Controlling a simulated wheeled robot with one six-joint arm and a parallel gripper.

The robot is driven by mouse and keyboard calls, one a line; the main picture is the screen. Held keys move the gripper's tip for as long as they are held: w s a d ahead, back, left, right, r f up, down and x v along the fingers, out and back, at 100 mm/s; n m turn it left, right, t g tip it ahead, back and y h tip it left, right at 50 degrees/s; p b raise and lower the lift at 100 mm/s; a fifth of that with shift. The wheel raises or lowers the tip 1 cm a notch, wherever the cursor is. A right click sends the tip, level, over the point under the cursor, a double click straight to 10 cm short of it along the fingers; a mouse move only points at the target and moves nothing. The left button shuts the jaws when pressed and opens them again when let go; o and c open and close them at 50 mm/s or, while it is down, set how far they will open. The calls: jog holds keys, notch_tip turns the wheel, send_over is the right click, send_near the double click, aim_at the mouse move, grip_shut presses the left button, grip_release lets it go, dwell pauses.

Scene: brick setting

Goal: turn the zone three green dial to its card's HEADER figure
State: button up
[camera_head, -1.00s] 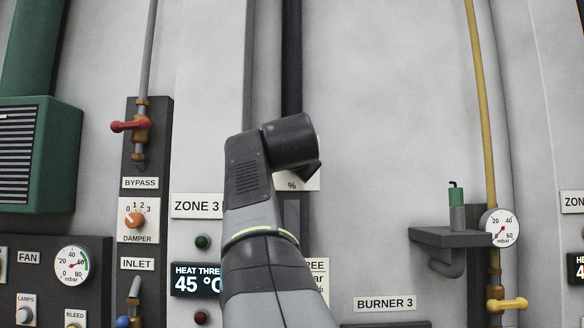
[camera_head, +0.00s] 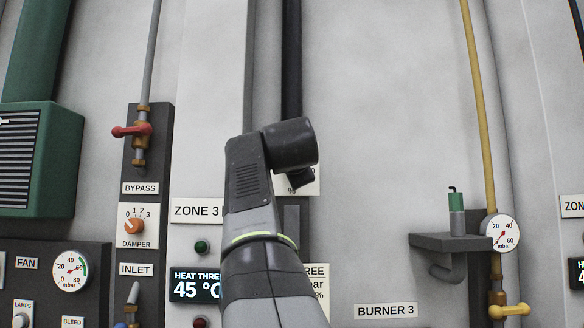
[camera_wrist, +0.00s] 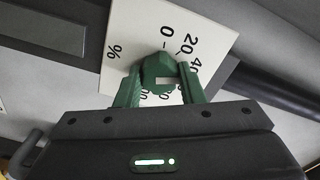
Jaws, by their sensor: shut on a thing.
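The green dial (camera_wrist: 160,72) sits on a white plate (camera_wrist: 118,22) marked with % and figures including 0, 20 and 40, in the wrist view. My gripper (camera_wrist: 160,84) has its green fingers on either side of the dial, shut on it. A pale mark shows on the dial's near face; which figure it points to I cannot tell. In the head view my arm hides the dial and most of its plate (camera_head: 308,184). The card (camera_head: 316,285) right of my arm shows "REE", "bar" and "%"; its header and figures are mostly hidden.
The ZONE 3 label (camera_head: 196,210) and the heat display (camera_head: 195,285) reading 45 stand left of my arm. A bracket (camera_head: 455,243) with a green-topped part juts out at right, beside a gauge (camera_head: 502,233).

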jog(key=o, duration=1)
jog(key=shift+s, duration=0.15)
jog(key=s+b, duration=0.3)
jog(key=s, duration=1)
jog(key=shift+s, duration=0.3)
jog(key=shift+w, duration=0.1)
jog(key=w+p, duration=0.3)
jog(key=w, duration=1)
jog(key=shift+w, duration=0.35)
